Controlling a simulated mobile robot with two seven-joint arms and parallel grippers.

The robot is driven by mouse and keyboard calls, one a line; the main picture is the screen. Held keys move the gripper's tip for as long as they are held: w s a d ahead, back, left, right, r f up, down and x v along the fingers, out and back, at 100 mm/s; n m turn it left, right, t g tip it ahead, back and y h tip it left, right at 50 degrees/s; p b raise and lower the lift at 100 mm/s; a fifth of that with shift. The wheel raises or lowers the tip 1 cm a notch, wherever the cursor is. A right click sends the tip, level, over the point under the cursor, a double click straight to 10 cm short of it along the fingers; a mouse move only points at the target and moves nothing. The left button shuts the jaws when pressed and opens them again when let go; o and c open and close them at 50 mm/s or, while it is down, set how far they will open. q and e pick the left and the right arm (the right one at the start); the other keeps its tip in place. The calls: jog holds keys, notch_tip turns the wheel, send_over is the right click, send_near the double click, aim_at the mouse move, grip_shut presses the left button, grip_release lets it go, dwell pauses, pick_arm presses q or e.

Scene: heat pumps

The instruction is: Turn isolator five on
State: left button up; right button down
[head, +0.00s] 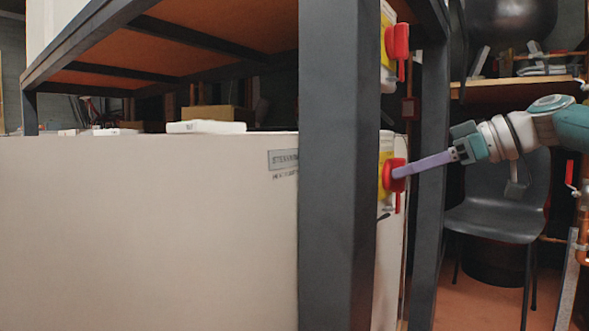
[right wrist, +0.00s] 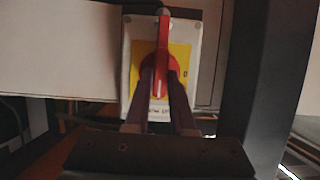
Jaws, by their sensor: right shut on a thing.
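A red rotary handle (head: 387,175) sits on a yellow plate on a white isolator box at the side of the large white unit, behind a dark post. Its number cannot be read in the head view. My right gripper (head: 402,171) reaches it from the right with its long purple fingers. In the right wrist view the isolator box (right wrist: 190,34) is face-on, and the red handle (right wrist: 164,38) stands upright over the yellow plate. The fingers (right wrist: 161,76) lie on both sides of the handle's lower part, shut on it. My left gripper is in neither view.
A second isolator with a red handle (head: 397,42) is above the first. Dark metal posts (head: 337,200) and (head: 428,180) stand on both sides of the isolators. A grey chair (head: 497,215) stands behind my right arm, with copper pipes at the far right.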

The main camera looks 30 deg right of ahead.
dwell(0.3)
jog(key=c, duration=0.8)
grip_release()
jog(key=shift+o, duration=0.2)
jog(key=shift+s, duration=0.1)
jog(key=p+v, duration=0.3)
jog(key=v, duration=0.6)
jog(key=shift+s+d+r+p, duration=0.2)
jog(key=shift+s+p, duration=0.1)
jog(key=shift+p, duration=0.05)
